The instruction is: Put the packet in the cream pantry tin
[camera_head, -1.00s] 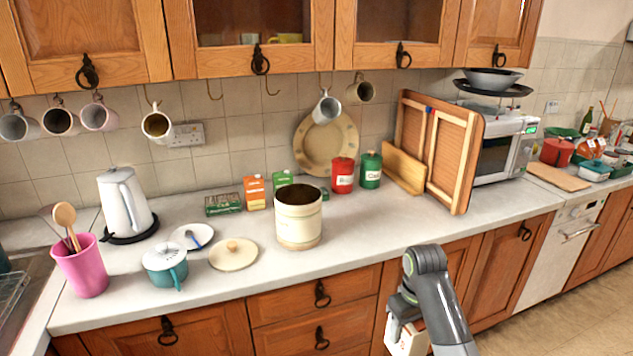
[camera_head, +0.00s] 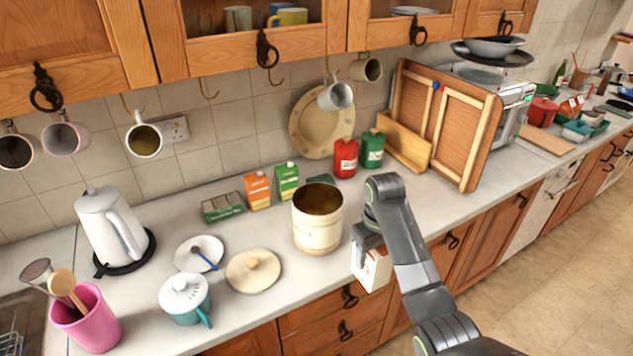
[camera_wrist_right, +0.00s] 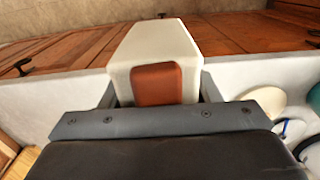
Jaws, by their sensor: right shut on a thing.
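The cream pantry tin (camera_head: 318,232) stands open and upright on the counter, with a dark inside. Its round cream lid (camera_head: 253,271) with a wooden knob lies to its left. My right gripper (camera_head: 366,252) is shut on the packet (camera_head: 373,268), a white box with a reddish-brown patch. It holds the packet in front of the counter edge, to the right of the tin and apart from it. In the right wrist view the packet (camera_wrist_right: 155,52) sits between the fingers. My left gripper is not in view.
Several cartons (camera_head: 258,190) stand behind the tin, with a red canister (camera_head: 345,158) and a green canister (camera_head: 372,150) to their right. A teal pot (camera_head: 186,298), a saucer (camera_head: 199,253) and a kettle (camera_head: 112,226) are to the left. Mugs hang above.

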